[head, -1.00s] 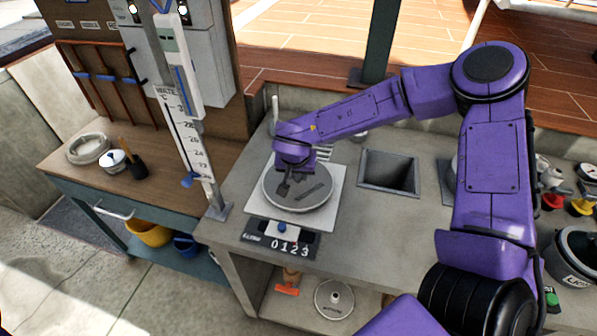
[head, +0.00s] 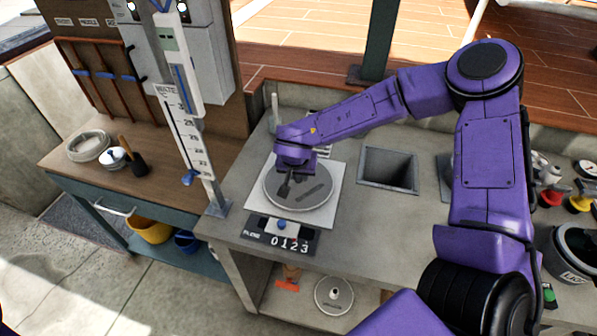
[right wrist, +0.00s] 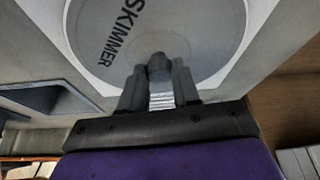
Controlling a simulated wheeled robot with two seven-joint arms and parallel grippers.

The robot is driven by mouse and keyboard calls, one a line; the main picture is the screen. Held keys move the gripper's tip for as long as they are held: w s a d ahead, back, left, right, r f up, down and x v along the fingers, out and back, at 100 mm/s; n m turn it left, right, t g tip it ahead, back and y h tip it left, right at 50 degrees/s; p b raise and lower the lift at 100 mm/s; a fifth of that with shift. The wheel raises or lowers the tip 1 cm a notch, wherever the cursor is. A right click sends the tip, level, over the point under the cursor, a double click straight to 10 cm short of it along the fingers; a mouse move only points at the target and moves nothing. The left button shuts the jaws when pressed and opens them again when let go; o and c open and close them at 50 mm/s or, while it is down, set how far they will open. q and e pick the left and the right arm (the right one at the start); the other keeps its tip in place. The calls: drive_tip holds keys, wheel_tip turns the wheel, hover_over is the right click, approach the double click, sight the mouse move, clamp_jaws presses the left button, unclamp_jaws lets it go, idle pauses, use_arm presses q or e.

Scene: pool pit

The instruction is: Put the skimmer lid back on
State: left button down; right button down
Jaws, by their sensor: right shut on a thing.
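The skimmer lid (head: 314,199) is a round grey disc, over a square white plate (head: 262,211) on the concrete counter. Its dark SKIMMER lettering reads clearly in the right wrist view (right wrist: 205,28). My right gripper (head: 287,186) reaches down over the lid's left part. In the right wrist view its two fingers (right wrist: 158,88) are shut on the lid's small grey knob (right wrist: 158,65). The lid looks about level and covers the plate's middle, hiding any opening beneath. I cannot tell whether it rests on the plate or hangs just above it. My left gripper is not in view.
A square recess (head: 388,171) lies right of the plate. A dark number panel (head: 281,236) sits in front, and a measuring post (head: 190,135) stands left. A white disc (head: 333,296) lies on the lower shelf. Valves (head: 552,198) crowd the far right.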

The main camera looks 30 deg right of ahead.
drive_tip(key=shift+f, duration=0.25)
idle(0.4)
drive_tip(key=c, duration=0.6)
unclamp_jaws()
drive_tip(key=shift+r, duration=0.1)
drive_tip(key=shift+r+p, duration=2.4)
drive_tip(key=shift+p, duration=0.9)
wheel_tip(320, 180, up, 2)
drive_tip(key=p, duration=0.2)
drive_tip(key=shift+r+p, duration=0.1)
drive_tip(key=shift+p, duration=0.25)
drive_tip(key=shift+r, duration=0.9)
